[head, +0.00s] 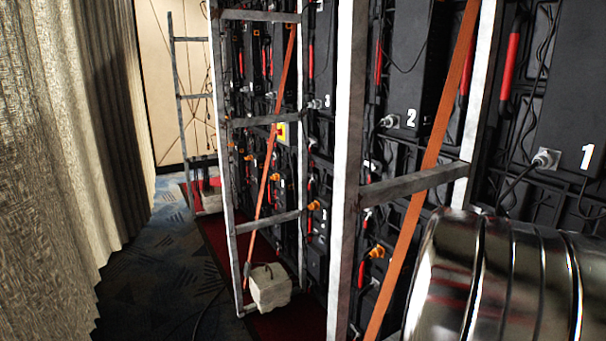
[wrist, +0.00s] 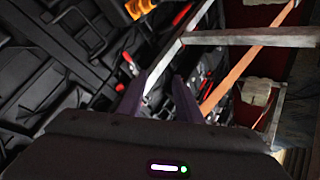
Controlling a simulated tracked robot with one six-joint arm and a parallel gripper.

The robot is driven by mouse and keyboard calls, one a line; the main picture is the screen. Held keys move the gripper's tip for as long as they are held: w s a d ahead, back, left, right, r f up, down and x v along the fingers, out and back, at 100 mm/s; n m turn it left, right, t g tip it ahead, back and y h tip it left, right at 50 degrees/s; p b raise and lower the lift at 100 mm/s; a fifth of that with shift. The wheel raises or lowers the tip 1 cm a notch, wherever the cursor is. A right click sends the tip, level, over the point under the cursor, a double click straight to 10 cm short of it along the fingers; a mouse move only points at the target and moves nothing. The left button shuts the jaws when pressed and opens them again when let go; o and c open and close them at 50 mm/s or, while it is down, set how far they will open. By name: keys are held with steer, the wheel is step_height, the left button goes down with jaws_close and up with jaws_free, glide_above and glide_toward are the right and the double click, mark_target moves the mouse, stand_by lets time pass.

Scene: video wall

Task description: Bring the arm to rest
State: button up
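My gripper (wrist: 161,80) shows in the wrist view with its two dark fingers apart and nothing held between them. Behind the fingers are a metal frame bar (wrist: 228,37) and the dark back of the video wall (wrist: 55,70). In the head view, a shiny metal cylinder at the lower right appears to be part of my arm. The gripper itself is not visible in the head view.
The video wall's black panels (head: 405,60) line the right, with cables and numbers. Metal frames (head: 345,150) and orange straps (head: 425,165) stand before them. A white weight (head: 269,286) sits at a frame's foot. Curtains (head: 60,170) hang left; blue carpet (head: 155,275) lies between.

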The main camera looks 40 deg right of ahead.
steer(key=w+a+r+t+y, duration=0.1)
steer(key=w+a+y, duration=0.25)
steer(key=a, duration=0.85)
steer(key=w+a+y, duration=0.3)
steer(key=w+a, duration=0.2)
steer(key=a, duration=0.7)
steer(key=s+a+r+n+y, duration=0.1)
steer(key=a+r+n, duration=0.1)
steer(key=a, duration=0.7)
steer(key=s+a+r+n+y, duration=0.1)
steer(key=a+r+n, duration=0.1)
steer(key=a, duration=0.7)
steer(key=s+a+r+n+t+y, duration=0.1)
steer(key=a+r, duration=0.3)
steer(key=a, duration=0.6)
steer(key=shift+s+r+n, duration=0.35)
steer(key=shift+s+n, duration=0.15)
steer(key=shift+n, duration=0.3)
